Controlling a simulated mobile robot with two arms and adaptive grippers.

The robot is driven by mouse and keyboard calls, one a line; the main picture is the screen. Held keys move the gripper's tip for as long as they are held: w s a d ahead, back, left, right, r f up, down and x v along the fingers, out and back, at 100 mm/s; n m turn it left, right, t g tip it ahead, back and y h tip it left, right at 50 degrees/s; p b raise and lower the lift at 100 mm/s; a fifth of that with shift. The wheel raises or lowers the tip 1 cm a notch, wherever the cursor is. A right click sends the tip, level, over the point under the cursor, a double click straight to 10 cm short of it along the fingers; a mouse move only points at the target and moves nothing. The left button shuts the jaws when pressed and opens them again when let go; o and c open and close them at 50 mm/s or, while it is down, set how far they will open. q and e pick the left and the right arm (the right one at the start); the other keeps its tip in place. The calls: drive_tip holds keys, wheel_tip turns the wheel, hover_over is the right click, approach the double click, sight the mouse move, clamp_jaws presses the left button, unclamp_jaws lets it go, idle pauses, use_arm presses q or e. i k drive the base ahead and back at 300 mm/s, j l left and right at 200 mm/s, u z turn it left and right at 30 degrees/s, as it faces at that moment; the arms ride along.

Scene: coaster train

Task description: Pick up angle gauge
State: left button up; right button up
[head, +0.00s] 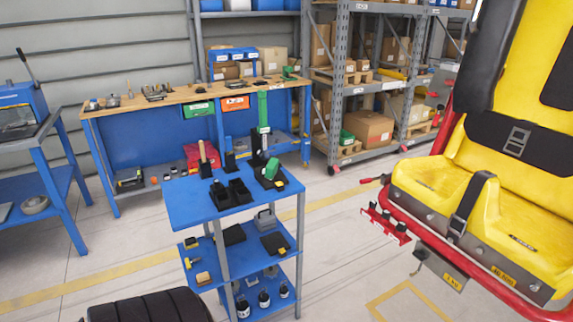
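I cannot surely pick out the angle gauge; the tools are small at this distance. The blue cart (180,212) in front of me holds several items on its top. Among them are a green tool (272,167) on a black base, black open bins (239,190) and a wooden-handled tool (202,152) in a black holder. On its middle shelf are a grey piece with a handle (265,219) and a small yellow-and-black item (192,242). Neither of my grippers shows in the head view.
A long workbench (180,96) with small tools stands behind the cart. A grey rack with boxes (368,129) is at the back right. A yellow coaster seat (450,192) on a red frame fills the right side. Floor is open between cart and seat.

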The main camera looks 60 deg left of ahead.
sight(271, 168)
drive_tip(key=j, duration=0.95)
drive_tip(key=k+j+z, duration=0.1)
drive_tip(key=j, duration=1.75)
drive_tip(key=k+j, duration=0.15)
drive_tip(key=j, duration=0.8)
drive_tip(key=j+z, duration=0.1)
drive_tip(key=j, duration=0.85)
